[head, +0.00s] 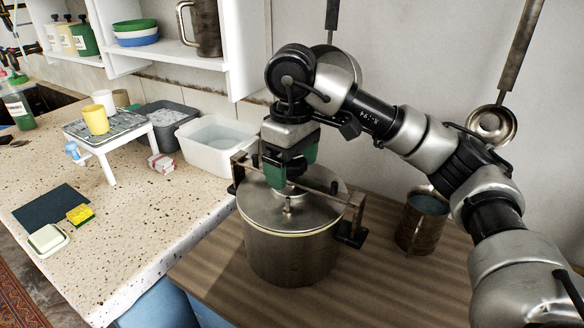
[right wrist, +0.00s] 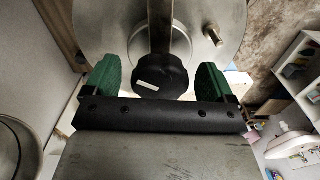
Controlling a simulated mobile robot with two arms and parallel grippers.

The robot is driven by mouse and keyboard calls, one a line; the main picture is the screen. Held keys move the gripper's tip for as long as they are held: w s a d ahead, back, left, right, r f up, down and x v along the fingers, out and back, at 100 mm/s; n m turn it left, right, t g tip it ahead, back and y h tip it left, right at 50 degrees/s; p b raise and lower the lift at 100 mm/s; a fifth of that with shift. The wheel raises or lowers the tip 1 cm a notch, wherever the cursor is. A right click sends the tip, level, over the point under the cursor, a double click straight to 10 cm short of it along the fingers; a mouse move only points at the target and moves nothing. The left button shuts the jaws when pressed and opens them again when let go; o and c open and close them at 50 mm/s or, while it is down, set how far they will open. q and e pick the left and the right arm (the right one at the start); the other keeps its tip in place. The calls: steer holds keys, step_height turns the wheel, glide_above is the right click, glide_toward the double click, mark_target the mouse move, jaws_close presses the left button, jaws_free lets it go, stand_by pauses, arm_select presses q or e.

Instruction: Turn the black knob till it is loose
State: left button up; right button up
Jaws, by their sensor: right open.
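The black knob (right wrist: 161,76) shows in the right wrist view, with a small white mark on its face. It sits on a metal bar (right wrist: 161,25) that crosses the lid of a steel pot (head: 290,254). My right gripper (right wrist: 160,82) is open, with one green finger on each side of the knob and a gap on both sides. In the head view my right gripper (head: 290,178) points down over the pot's lid (head: 257,211) and hides the knob. My left gripper is not in view.
The pot stands on a brown wooden top (head: 375,285). A metal mug (head: 421,222) stands to its right. A white tub (head: 215,150) and a grey tub (head: 166,122) are behind left. A ladle (head: 493,125) hangs on the wall behind my arm.

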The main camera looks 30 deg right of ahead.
stand_by(0.3)
steer(key=m, duration=0.8)
steer(key=shift+p, duration=0.35)
steer(key=m, duration=0.4)
steer(key=shift+m, duration=0.3)
steer(key=m, duration=0.3)
steer(key=shift+c, duration=0.3)
